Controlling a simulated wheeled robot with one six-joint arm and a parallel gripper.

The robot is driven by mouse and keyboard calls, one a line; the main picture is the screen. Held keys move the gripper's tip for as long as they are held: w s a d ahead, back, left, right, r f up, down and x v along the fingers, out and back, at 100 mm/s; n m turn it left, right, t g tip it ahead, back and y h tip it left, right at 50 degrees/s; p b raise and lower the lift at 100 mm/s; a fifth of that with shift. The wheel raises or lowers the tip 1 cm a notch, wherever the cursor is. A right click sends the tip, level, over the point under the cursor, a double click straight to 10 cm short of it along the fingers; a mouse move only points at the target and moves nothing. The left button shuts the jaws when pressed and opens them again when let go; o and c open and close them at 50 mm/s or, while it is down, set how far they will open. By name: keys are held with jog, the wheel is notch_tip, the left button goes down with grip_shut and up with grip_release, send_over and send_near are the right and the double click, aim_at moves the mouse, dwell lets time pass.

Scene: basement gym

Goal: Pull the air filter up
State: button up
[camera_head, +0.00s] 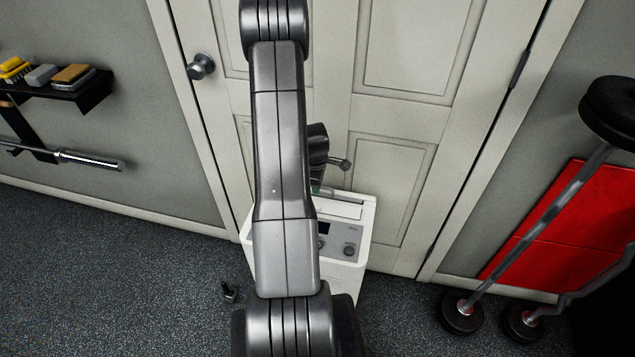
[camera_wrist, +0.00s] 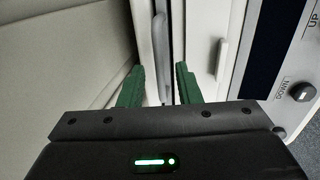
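A white appliance (camera_head: 352,270) with a grey control panel stands on the floor before the door, partly hidden by my arm. In the wrist view its panel (camera_wrist: 290,75) shows a dark display and a knob marked DOWN. A narrow grey strip (camera_wrist: 162,38) stands in a slot-like gap in the white top; it may be the air filter, but I cannot be sure. My gripper (camera_wrist: 159,78) has two green fingers, apart with a gap between them, lined up with this strip. I cannot tell whether they touch it. In the head view the gripper is mostly hidden behind my arm.
The panelled door (camera_head: 410,110) is close behind the appliance. A shelf (camera_head: 75,92) with small blocks hangs on the left wall. A barbell (camera_head: 540,235) leans at the right by red mats (camera_head: 570,240). A small black object (camera_head: 229,291) lies on the floor.

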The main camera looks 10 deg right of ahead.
grip_shut()
notch_tip(320, 180, up, 20)
jog(key=p, duration=1)
jog(key=shift+f, duration=0.2)
grip_release()
